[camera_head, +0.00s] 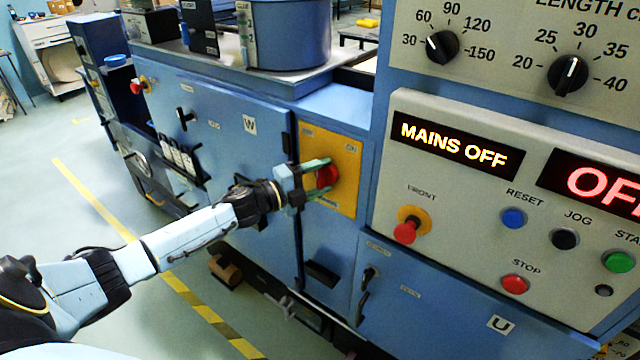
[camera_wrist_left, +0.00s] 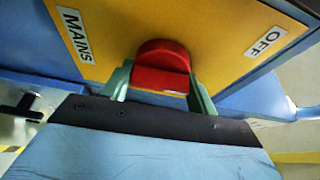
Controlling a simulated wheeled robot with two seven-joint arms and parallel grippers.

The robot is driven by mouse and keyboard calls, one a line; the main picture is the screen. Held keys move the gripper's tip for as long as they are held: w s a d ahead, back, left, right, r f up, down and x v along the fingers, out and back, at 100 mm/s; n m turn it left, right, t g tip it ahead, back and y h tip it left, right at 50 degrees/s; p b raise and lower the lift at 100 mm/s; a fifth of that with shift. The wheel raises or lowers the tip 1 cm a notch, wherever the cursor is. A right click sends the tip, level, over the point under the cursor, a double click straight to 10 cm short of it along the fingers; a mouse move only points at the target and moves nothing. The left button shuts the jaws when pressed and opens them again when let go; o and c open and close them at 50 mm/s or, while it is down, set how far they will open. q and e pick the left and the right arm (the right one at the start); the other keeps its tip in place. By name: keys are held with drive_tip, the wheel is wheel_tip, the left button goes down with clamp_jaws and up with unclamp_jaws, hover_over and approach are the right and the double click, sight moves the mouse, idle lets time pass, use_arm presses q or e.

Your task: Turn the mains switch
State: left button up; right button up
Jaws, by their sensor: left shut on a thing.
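The mains switch is a red rotary knob (camera_head: 327,177) on a yellow plate (camera_head: 347,158) on the blue machine's front. In the left wrist view the red knob (camera_wrist_left: 162,68) sits between two green fingers, and the plate (camera_wrist_left: 112,38) carries the labels MAINS and OFF. My left gripper (camera_head: 322,178) is shut on the knob, its fingers on either side of it. The lit display (camera_head: 455,144) reads MAINS OFF. The knob's far side is hidden. My right gripper is not in view.
Right of the switch is a control panel with a red FRONT stop button (camera_head: 406,231), a blue reset button (camera_head: 513,218) and a green button (camera_head: 618,261). A blue drum (camera_head: 290,35) stands on top. Open floor lies at left, with a yellow-striped line.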

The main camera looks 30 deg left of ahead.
use_arm(q)
drive_tip(key=n+t+b, duration=0.1)
drive_tip(key=n, duration=0.3)
drive_tip(key=shift+n+t, duration=0.4)
drive_tip(key=shift+n+t+y+b, duration=0.35)
drive_tip(key=shift+n+t, duration=0.55)
drive_tip(key=shift+n, duration=1.3)
drive_tip(key=o, duration=1)
drive_tip(key=shift+s+a, duration=0.1)
drive_tip(key=v, duration=1.3)
drive_tip(key=shift+s+f+n, duration=0.1)
drive_tip(key=shift+n, duration=0.2)
